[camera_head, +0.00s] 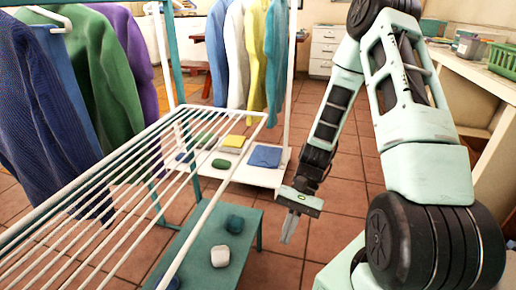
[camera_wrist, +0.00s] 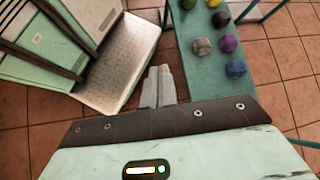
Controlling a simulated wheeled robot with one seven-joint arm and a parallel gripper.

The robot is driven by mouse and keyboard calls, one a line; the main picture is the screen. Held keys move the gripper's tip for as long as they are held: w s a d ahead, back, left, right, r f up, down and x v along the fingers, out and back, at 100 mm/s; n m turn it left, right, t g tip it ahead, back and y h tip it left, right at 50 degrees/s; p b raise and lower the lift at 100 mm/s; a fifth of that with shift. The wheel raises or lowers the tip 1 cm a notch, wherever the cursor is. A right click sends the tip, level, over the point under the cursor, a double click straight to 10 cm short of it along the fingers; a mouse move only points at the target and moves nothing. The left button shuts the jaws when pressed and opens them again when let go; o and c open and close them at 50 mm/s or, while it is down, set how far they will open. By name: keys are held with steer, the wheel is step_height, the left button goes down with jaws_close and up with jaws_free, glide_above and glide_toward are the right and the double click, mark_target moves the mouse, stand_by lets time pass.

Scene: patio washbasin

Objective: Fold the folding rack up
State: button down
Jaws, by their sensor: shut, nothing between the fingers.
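The folding rack (camera_head: 212,203) is a row of white bars in a white frame. In the head view it stands out roughly level from the teal upright at the left, so it is unfolded. Its near end runs out of the picture at the lower left. My gripper (camera_head: 289,229) is to the right of the rack's outer rail and lower in the picture, apart from it. Its fingers are together and empty. In the wrist view the closed fingertips (camera_wrist: 160,72) point away over the floor, and the rack's bars are not clearly visible there.
A teal bench (camera_head: 205,270) with small rounded items stands under the rack; it also shows in the wrist view (camera_wrist: 213,78). Clothes hang behind and left. A white shelf (camera_head: 260,178) holds folded pieces. A counter (camera_head: 470,75) stands right. Tiled floor is open in the middle.

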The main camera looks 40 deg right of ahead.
steer(key=w+d+r+m+t+y, duration=0.1)
steer(key=w+d+m+t+y, duration=0.3)
steer(key=m+t, duration=0.7)
steer(key=w+d+r+m+t+y, duration=0.2)
steer(key=w+d+m+t, duration=0.5)
steer(key=t, duration=0.6)
steer(key=w+a+r+m, duration=0.1)
steer(key=w+a+r, duration=0.4)
steer(key=a+r, duration=0.2)
steer(key=shift+w+r, duration=0.4)
steer(key=shift+r, duration=0.55)
steer(key=shift+a, duration=0.1)
